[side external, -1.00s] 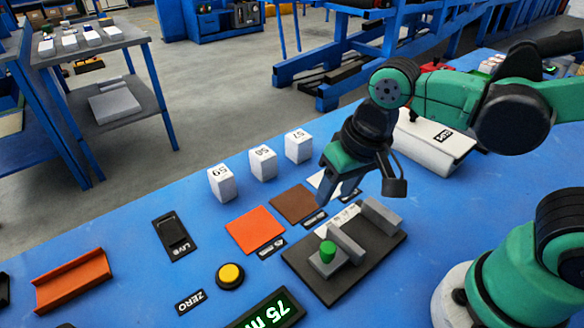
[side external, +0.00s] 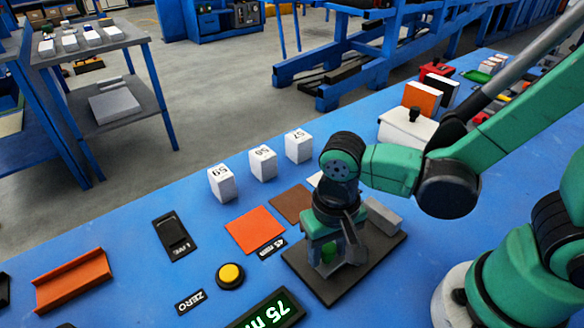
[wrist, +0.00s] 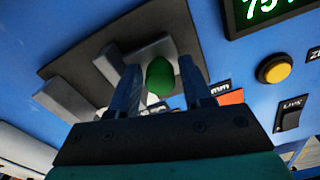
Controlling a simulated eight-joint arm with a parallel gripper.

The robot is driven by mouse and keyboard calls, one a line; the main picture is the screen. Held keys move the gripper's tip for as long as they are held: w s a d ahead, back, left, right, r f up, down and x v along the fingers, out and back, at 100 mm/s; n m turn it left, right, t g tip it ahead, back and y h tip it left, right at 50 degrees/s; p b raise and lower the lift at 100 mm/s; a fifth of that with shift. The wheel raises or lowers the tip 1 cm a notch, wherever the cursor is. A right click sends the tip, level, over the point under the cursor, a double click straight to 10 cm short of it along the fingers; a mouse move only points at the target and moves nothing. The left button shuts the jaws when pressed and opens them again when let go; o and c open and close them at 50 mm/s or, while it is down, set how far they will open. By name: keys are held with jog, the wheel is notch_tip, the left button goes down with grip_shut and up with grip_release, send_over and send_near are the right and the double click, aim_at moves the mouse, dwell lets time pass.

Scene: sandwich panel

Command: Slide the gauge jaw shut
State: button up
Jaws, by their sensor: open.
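The gauge has a dark base plate (side external: 330,292) with a grey fixed jaw block (side external: 384,214) at its right back end. In the wrist view, the grey sliding jaw (wrist: 108,66) stands apart from the fixed jaw (wrist: 68,98), with a gap between them. A green knob (wrist: 160,78) stands on the slide of the jaw. My gripper (side external: 332,258) is low over the plate and hides most of the slide in the side view. It is open, with one finger on each side of the knob; I cannot tell whether either finger touches it.
A display (side external: 266,313) reading 75, a yellow button (side external: 230,276) and a LIVE switch (side external: 174,238) lie left of the gauge. Orange (side external: 255,229) and brown (side external: 291,203) squares lie beside it. Several white numbered blocks (side external: 263,163) stand behind. An orange channel (side external: 73,280) is far left.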

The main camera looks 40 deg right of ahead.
jog(key=shift+f, duration=0.1)
grip_shut()
dwell(1.4)
